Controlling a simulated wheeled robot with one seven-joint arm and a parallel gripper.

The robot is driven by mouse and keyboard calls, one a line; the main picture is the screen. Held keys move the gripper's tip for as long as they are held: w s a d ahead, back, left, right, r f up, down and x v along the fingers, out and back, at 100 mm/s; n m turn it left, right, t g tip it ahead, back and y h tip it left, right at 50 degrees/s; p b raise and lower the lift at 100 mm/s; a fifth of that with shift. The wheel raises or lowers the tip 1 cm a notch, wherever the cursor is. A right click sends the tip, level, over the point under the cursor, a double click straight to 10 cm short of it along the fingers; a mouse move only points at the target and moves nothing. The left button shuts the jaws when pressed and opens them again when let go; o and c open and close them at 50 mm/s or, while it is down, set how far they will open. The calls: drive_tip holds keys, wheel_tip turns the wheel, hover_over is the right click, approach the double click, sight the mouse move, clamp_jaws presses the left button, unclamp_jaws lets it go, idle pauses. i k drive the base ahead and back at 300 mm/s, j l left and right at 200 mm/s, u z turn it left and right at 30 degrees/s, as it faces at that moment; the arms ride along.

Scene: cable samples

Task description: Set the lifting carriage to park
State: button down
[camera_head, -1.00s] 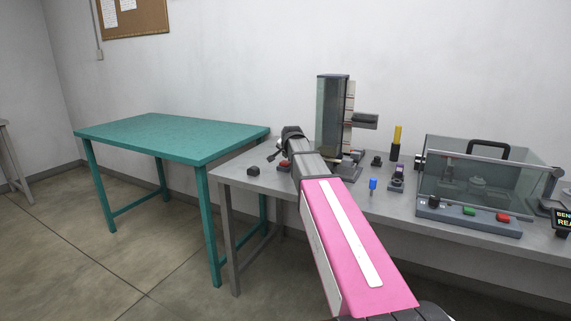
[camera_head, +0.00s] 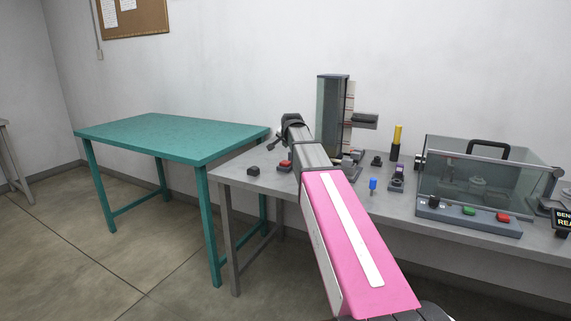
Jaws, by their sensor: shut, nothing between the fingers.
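The lifting carriage (camera_head: 364,120) is a dark shelf-like arm on the right side of a tall column with a tinted clear guard (camera_head: 331,112), on the grey bench. My gripper (camera_head: 273,145) is shut and empty, left of the column and above the bench's left part. A red button (camera_head: 285,164) on a small base lies below my wrist, and a small dark block (camera_head: 253,170) lies to its left. My arm hides the lower left of the column.
The grey bench (camera_head: 340,204) also holds a yellow-topped post (camera_head: 397,140), a blue peg (camera_head: 373,184), small dark fixtures and a clear-covered box (camera_head: 475,175) with red and green buttons. A bare teal table (camera_head: 165,135) stands to the left.

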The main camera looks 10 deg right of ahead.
sight(360, 120)
drive_tip(key=k, duration=1)
